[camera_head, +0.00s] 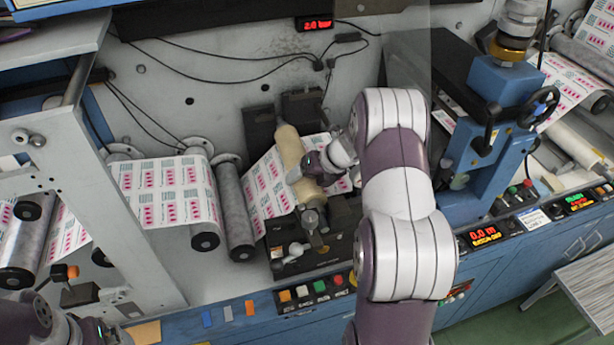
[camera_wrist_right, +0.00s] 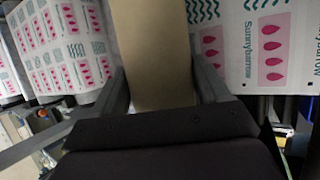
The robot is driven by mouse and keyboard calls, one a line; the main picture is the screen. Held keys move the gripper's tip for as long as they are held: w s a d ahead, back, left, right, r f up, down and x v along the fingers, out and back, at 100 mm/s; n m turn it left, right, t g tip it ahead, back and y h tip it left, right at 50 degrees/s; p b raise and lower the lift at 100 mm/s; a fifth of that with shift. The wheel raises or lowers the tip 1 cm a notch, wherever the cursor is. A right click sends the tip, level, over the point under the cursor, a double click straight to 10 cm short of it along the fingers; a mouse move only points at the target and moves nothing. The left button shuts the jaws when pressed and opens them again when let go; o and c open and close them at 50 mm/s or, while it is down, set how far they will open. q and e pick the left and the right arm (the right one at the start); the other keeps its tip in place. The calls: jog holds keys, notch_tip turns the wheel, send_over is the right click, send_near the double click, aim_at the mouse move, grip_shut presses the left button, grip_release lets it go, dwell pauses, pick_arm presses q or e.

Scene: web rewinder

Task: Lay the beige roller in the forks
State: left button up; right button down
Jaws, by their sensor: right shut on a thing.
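The beige roller (camera_head: 289,146) stands slanted in front of the printed web in the middle of the head view. My right gripper (camera_head: 312,171) is shut on it around mid-length. In the right wrist view the roller (camera_wrist_right: 152,50) fills the gap between both fingers. Dark brackets, apparently the forks, show behind the roller's upper end (camera_head: 301,108) and near its lower end (camera_head: 330,245). I cannot tell whether the roller's ends touch them. Part of my left arm shows at the lower left; its fingers cannot be made out.
Printed web runs over grey rollers (camera_head: 236,212) left of the beige roller. A blue machine unit (camera_head: 483,160) stands to the right. A row of coloured buttons (camera_head: 320,287) lies below the brackets. A pale frame plate (camera_head: 100,190) stands at the left.

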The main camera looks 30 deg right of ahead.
dwell(0.4)
jog(key=shift+c, duration=1.1)
grip_release()
jog(key=shift+o, duration=1.1)
